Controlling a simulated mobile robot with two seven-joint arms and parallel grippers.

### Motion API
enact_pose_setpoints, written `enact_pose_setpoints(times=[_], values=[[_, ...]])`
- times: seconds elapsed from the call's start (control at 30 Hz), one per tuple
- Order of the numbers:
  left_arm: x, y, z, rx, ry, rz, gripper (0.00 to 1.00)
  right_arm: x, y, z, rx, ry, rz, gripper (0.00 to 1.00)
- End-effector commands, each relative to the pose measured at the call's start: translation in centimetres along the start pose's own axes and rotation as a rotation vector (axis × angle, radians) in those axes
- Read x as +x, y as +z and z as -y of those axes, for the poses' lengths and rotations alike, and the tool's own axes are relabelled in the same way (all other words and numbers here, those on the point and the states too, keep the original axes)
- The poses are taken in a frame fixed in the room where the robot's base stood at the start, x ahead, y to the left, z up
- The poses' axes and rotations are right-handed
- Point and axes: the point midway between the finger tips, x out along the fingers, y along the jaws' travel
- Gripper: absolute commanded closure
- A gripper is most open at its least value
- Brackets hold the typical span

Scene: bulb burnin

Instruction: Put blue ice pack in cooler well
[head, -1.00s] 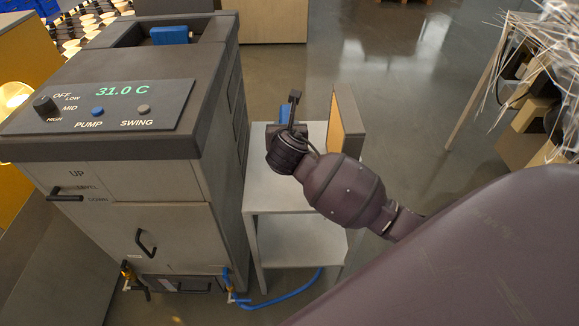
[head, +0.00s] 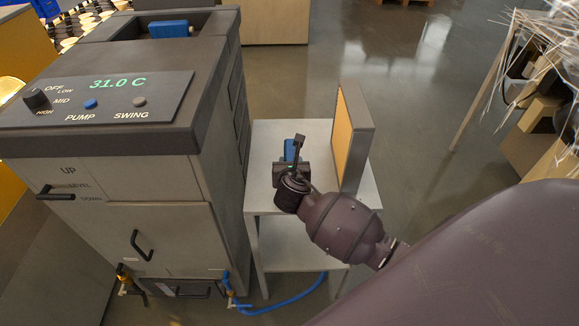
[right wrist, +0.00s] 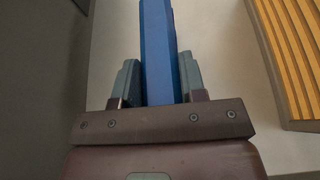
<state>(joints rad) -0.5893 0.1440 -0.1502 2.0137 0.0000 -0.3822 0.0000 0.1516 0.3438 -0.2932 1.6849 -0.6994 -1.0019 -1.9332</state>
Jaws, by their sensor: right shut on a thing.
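My right gripper (head: 291,160) is over the small grey side table (head: 262,190), just right of the cooler unit (head: 100,150). It is shut on a blue ice pack (head: 289,150), which shows partly beyond the gripper in the head view. In the right wrist view the blue ice pack (right wrist: 158,55) stands between the two fingers (right wrist: 158,85). I cannot tell whether it touches the table top. The cooler well (head: 115,27) is the opening at the top back of the unit. A blue block (head: 169,29) sits at its edge. My left gripper is not in view.
An upright panel with an orange face (head: 350,135) stands on the side table's right; its ribbed orange face (right wrist: 293,50) is close in the right wrist view. A control panel (head: 100,98) reads 31.0 C. A blue hose (head: 290,291) lies on the floor.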

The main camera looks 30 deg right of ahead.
Motion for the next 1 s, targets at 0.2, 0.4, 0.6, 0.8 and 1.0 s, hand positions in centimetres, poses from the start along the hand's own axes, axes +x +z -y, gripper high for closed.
enact_pose_setpoints(times=[0.2, 0.4, 0.6, 0.8, 1.0], values=[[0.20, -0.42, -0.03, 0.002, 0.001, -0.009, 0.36, 0.23, -0.39, -0.07, 0.001, 0.002, 0.003, 1.00], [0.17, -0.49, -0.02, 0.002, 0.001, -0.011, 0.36, 0.30, -0.57, -0.07, 0.001, 0.002, 0.003, 1.00], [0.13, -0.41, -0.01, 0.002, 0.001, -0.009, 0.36, 0.32, -0.73, -0.05, 0.001, 0.001, 0.001, 0.37], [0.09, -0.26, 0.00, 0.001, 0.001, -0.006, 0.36, 0.32, -0.74, -0.05, 0.001, 0.001, 0.001, 0.36], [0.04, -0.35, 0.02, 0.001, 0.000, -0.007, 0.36, -0.22, -0.44, -0.05, 0.001, 0.002, 0.001, 0.36]])
